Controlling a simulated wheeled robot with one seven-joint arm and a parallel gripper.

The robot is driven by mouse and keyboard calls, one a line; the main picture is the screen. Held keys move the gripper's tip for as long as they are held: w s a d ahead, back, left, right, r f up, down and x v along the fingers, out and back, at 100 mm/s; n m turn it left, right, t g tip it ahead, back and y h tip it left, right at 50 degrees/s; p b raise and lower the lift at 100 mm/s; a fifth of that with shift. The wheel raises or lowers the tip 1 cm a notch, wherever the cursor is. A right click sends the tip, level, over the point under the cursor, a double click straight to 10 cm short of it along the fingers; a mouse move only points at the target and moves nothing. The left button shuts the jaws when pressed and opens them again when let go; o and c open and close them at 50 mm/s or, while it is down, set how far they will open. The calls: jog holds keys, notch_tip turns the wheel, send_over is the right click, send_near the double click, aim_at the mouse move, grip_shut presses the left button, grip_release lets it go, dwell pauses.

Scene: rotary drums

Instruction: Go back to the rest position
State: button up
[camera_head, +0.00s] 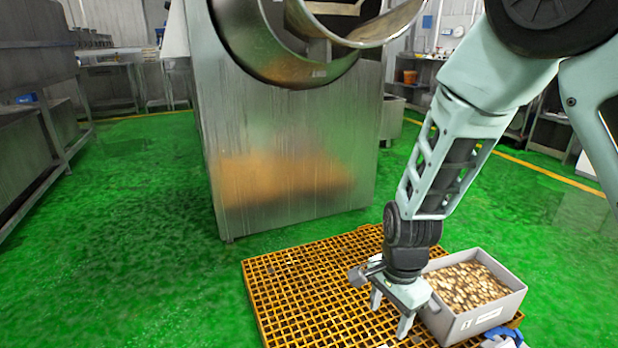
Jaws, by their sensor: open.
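My gripper (391,316) points down over the yellow grid pallet (300,290), just left of a grey crate. Its two fingers are apart with nothing visible between them. The grey crate (491,318) stands on the right part of the pallet and is filled with small brown and pale pieces. The gripper is close to the crate's left wall; I cannot tell whether they touch. My arm comes down from the upper right and hides part of the pallet and the crate's back left corner.
A large steel drum machine (290,150) with a round open mouth stands behind the pallet. Steel shelving (40,120) lines the left side. White and blue items (503,338) lie at the bottom edge by the crate. Green floor (130,240) is clear at left and right.

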jog(key=s+a+r+n, duration=0.2)
jog(key=s+r+n, duration=0.5)
jog(key=s+n, duration=0.25)
jog(key=s+a+r+n, duration=0.3)
jog(key=s+r+n, duration=0.5)
jog(key=s+n, duration=0.15)
notch_tip(320, 180, up, 22)
jog(key=n+p, duration=0.1)
jog(key=p, duration=2)
jog(key=shift+w+d+f+n+p, duration=0.15)
jog(key=shift+f+n+p, duration=0.05)
jog(key=shift+n+p, duration=0.1)
